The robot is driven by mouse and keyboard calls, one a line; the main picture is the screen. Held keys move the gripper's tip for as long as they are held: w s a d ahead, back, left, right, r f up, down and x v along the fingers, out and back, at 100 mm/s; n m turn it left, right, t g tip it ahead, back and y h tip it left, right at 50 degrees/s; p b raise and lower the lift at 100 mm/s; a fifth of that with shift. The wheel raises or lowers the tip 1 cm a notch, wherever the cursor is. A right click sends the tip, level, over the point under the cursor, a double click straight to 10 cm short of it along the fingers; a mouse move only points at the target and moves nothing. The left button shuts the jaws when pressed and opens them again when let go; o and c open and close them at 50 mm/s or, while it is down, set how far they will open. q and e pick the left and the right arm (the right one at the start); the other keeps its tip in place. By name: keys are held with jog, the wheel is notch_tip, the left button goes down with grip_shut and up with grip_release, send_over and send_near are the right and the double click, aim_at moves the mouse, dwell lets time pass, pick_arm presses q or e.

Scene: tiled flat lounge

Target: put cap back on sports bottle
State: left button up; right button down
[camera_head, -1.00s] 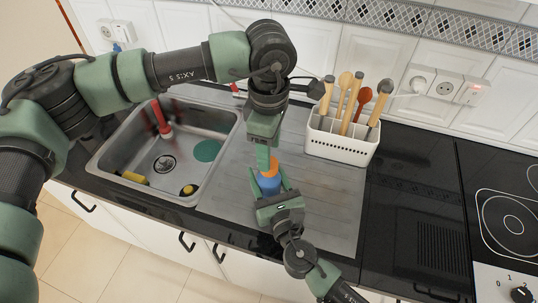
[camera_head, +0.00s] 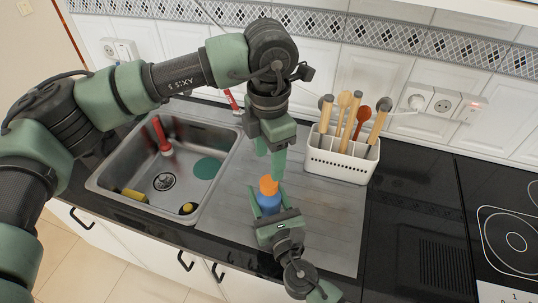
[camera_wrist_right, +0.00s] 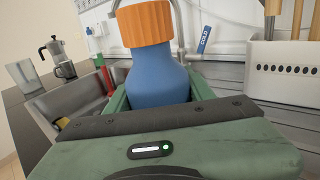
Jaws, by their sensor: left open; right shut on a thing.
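The blue sports bottle (camera_head: 268,203) stands upright on the metal drainboard, and it fills the middle of the right wrist view (camera_wrist_right: 158,80). The orange ribbed cap (camera_head: 268,185) sits on top of the bottle; the wrist view shows it (camera_wrist_right: 146,24) covering the neck with no clear gap. My right gripper (camera_head: 269,208) is shut on the bottle body from the front. My left gripper (camera_head: 271,166) points down just above the cap, its fingers apart with nothing between them. Its fingertips are close to the cap's top; whether one touches it I cannot tell.
The sink (camera_head: 150,210) lies left of the drainboard (camera_head: 325,225). A white utensil holder (camera_head: 340,165) with wooden-handled tools stands behind right. The hob (camera_head: 505,235) is far right.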

aim_at(269, 181)
pick_arm(q)
jog(key=shift+f, duration=0.1)
jog(key=shift+f, duration=3.9)
grip_shut()
jog(key=shift+o, duration=0.7)
grip_release()
